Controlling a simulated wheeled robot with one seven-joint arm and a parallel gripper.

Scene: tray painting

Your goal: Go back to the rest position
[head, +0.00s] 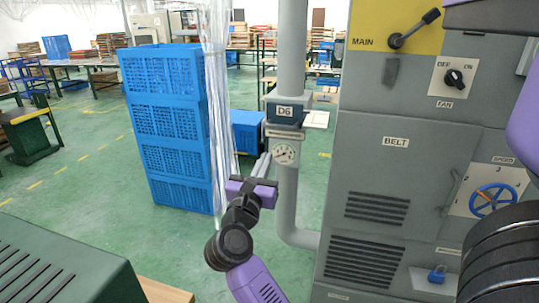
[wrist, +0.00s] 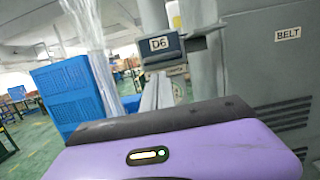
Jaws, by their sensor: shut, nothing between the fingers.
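My gripper (head: 267,160) is in the middle of the head view, with a purple body and pale grey fingers pointing away from me. Its fingers are shut and hold nothing. They also show in the wrist view (wrist: 158,92), beyond the purple housing. The fingertips appear just left of the round gauge (head: 286,152) on the grey pipe (head: 291,60). I cannot tell how far apart they are in depth. Above the gauge is a dark box labelled D6 (head: 284,112), also seen in the wrist view (wrist: 160,44).
A grey machine cabinet (head: 395,160) with a lever, a FAN knob and a blue handwheel (head: 493,199) stands at right. Stacked blue crates (head: 165,120) and a clear plastic curtain (head: 216,100) are at left. A dark green housing (head: 60,262) fills the lower left. Green floor is open between.

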